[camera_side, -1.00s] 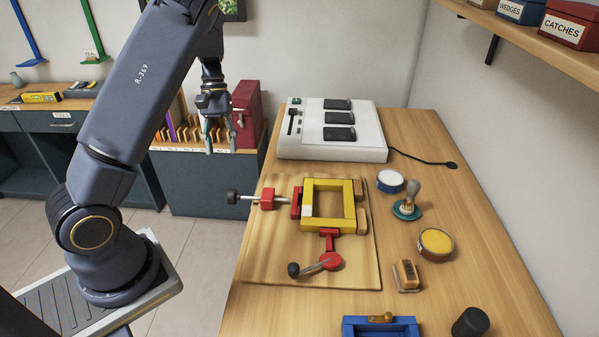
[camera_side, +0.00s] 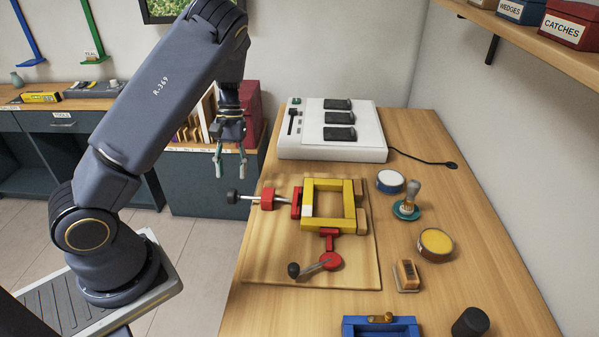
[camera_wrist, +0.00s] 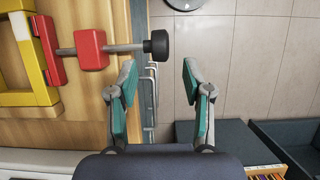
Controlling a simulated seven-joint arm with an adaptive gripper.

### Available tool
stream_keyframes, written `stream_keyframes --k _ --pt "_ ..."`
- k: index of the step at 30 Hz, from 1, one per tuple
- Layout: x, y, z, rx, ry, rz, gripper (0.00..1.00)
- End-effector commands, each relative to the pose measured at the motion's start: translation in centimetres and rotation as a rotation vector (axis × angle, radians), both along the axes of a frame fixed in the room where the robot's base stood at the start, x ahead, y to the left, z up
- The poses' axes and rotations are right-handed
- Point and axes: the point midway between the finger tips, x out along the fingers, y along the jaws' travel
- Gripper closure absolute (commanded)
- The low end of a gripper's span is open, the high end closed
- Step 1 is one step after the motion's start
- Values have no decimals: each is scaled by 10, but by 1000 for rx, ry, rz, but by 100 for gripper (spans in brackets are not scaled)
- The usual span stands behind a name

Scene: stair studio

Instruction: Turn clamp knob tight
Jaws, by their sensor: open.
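The black clamp knob (camera_side: 233,197) sits at the left end of a metal screw that passes through a red block (camera_side: 267,198). The screw's other end meets a red pad (camera_side: 296,204) beside the yellow frame (camera_side: 308,222), which lies on a wooden board. My gripper (camera_side: 231,168) is open and empty in the side view, above and just behind the knob. In the wrist view, my gripper (camera_wrist: 158,82) has its two teal-lined fingers apart. The knob (camera_wrist: 156,45) is just beyond the left fingertip there, not between the fingers.
A toggle clamp with a black-knobbed handle (camera_side: 308,268) stands at the board's front. A white machine (camera_side: 333,145) is at the back of the bench. Tins, a stamp and a blue frame (camera_side: 380,328) lie right and front. Left of the knob is open floor.

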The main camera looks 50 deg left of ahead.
Motion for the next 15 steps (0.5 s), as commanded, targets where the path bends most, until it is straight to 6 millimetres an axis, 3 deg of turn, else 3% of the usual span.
stream_keyframes --k 6,15 --pt "-13 -12 -40 -1 4 0 50" --pt "-18 -18 -62 -1 -1 1 50"
